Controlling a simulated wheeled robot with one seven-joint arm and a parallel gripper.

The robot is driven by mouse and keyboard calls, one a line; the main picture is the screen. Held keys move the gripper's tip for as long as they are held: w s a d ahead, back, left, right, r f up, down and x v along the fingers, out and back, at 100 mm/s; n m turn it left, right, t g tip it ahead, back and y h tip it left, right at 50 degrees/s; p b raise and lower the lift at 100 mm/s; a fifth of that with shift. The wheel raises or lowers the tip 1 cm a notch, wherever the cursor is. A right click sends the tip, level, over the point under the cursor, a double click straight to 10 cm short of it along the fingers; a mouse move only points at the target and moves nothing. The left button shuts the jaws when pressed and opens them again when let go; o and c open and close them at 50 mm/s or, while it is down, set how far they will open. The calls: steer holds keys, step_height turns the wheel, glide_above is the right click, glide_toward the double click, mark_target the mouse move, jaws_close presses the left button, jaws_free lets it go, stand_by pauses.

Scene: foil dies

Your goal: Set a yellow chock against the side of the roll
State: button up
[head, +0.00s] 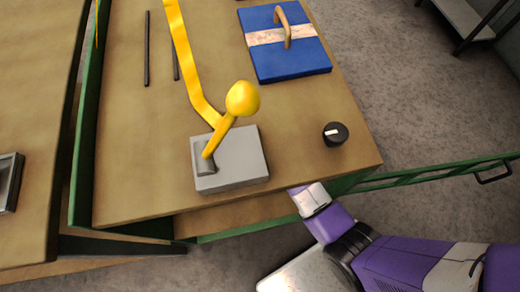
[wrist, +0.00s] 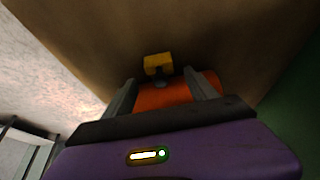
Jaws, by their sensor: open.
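My gripper (wrist: 160,77) is open in the wrist view, its two grey fingers spread apart. A small yellow block (wrist: 158,62), which looks like a chock, lies just beyond the fingertips against a brown surface. An orange thing (wrist: 165,97) shows between the fingers, nearer the palm; I cannot tell whether it is the roll. A small dark grey bit sits between the orange thing and the yellow block. Nothing appears gripped. In the head view my purple arm reaches to the bench's front edge, and my gripper is hidden there. No roll is clearly seen in the head view.
The wooden bench (head: 130,160) has a green frame. On it are a grey block (head: 240,165) with a yellow lever (head: 241,99), a blue plate (head: 290,65) with a wooden handle, a black knob (head: 335,133) and dark rods (head: 147,48). A green rail (head: 440,170) extends right.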

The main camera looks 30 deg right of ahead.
steer(key=s+a, duration=0.1)
steer(key=s, duration=0.3)
steer(key=s+a, duration=0.1)
steer(key=s, duration=0.3)
steer(key=s+a+p, duration=0.1)
steer(key=s, duration=0.2)
steer(key=shift+s+a+r, duration=0.35)
steer(key=shift+s+a, duration=0.05)
